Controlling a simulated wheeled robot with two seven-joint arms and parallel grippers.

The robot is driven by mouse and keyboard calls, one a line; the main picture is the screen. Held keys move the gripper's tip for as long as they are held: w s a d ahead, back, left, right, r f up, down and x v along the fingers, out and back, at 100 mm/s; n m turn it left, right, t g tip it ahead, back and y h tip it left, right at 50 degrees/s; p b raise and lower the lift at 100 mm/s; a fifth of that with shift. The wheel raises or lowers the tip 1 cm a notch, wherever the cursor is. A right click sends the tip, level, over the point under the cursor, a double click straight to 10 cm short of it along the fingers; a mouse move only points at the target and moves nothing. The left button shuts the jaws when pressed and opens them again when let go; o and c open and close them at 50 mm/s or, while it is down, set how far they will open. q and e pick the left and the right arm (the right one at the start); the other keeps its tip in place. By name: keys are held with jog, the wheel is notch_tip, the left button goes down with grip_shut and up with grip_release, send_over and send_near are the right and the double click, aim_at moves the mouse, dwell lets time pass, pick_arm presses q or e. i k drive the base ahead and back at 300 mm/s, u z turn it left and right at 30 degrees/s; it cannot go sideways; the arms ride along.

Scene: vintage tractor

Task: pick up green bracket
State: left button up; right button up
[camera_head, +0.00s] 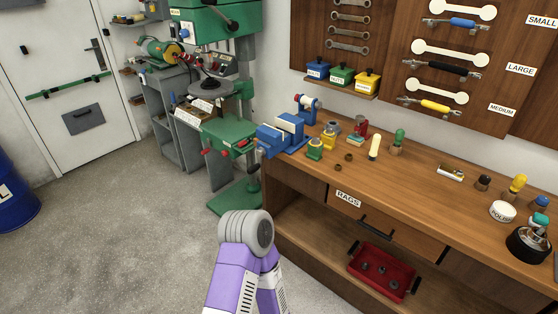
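I cannot make out a green bracket with certainty in the head view. Several green things show: a drill press (212,22) with a green head and base, a small green bin (341,75) on the wall shelf, and a small green-topped piece (399,137) on the workbench. A purple arm link of mine with a round grey end rises from the bottom centre, in front of the bench's left end. No gripper fingers show in this view.
The wooden workbench (430,170) runs along the right wall, with a blue vise (285,134) at its left end and several small parts on top. A red tray (382,272) lies on its lower shelf. A blue drum (14,194) stands at the left. The floor between is clear.

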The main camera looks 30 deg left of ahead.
aim_at(314, 152)
jog(key=u, duration=0.35)
jog(key=k, duration=0.8)
jog(key=u, duration=1.55)
jog(key=i, duration=1.2)
jog(key=z, duration=0.35)
jog(key=i, duration=0.95)
jog(key=z, duration=1)
